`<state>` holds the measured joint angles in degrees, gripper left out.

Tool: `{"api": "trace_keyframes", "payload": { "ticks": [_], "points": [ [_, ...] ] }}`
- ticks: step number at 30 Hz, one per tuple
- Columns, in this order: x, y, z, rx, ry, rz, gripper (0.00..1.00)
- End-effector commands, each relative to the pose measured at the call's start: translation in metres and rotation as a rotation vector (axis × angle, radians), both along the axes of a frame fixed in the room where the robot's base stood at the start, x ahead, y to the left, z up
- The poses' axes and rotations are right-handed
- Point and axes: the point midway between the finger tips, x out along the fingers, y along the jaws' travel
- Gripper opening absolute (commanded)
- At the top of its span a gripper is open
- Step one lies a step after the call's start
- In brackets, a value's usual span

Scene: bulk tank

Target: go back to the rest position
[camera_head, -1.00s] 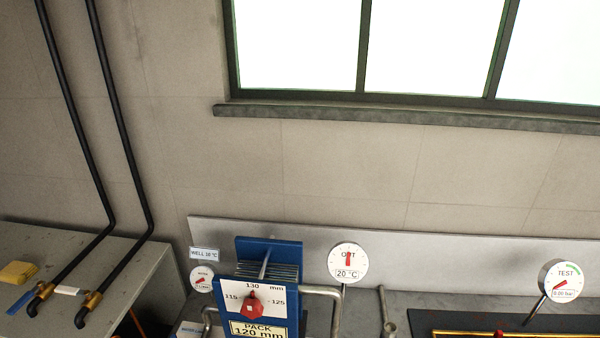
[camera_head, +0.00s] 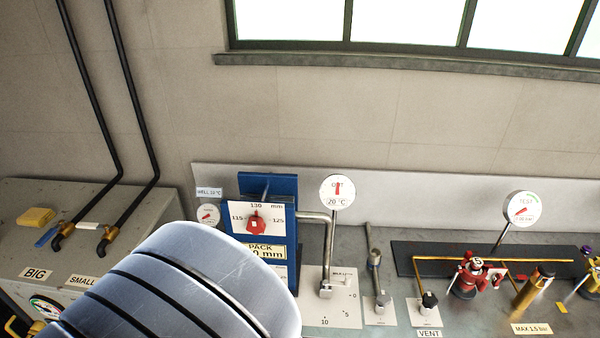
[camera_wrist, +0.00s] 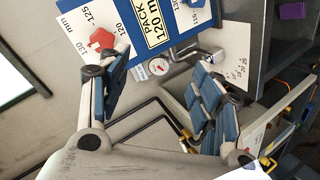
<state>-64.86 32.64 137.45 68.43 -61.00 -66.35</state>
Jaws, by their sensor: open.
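My gripper (camera_wrist: 163,68) shows in the wrist view with its two blue-padded fingers spread apart and nothing between them. Beyond the fingers is the blue pack (camera_wrist: 182,18) with its "PACK 120 mm" label and red pointer (camera_wrist: 102,40). The wrist view is strongly tilted. In the head view the blue pack (camera_head: 268,185) stands at the bench's left part. A grey rounded link of my arm (camera_head: 190,285) fills the lower left there and hides part of the bench. My gripper is not visible in the head view.
The bench (camera_head: 385,240) carries a round dial on a post (camera_head: 337,192), a "TEST" gauge (camera_head: 521,208) and red valve fittings (camera_head: 470,275). A grey cabinet (camera_head: 60,200) with two black pipes stands at left.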

Motion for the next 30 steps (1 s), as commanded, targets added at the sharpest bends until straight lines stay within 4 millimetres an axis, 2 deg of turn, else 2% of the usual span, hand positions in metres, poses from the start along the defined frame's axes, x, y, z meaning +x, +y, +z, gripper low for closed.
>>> {"api": "trace_keyframes", "payload": {
  "ticks": [1,6,8,11,14,17,21,24,27,30],
  "points": [
    [0.010,-0.002,0.002,0.088,0.042,-0.014,0.59],
    [0.033,-0.009,0.024,0.413,0.233,-0.031,0.59],
    [0.034,-0.018,0.035,0.509,0.299,-0.034,0.59],
    [0.029,-0.042,0.054,0.632,0.399,-0.052,0.59],
    [0.014,-0.077,0.068,0.705,0.485,-0.092,0.59],
    [-0.010,-0.122,0.076,0.740,0.559,-0.170,0.59],
    [-0.059,-0.193,0.073,0.738,0.629,-0.353,0.59],
    [-0.095,-0.237,0.067,0.722,0.654,-0.505,0.59],
    [-0.124,-0.268,0.063,0.709,0.663,-0.632,0.59],
    [-0.142,-0.285,0.060,0.700,0.667,-0.709,0.59]
  ]
}}
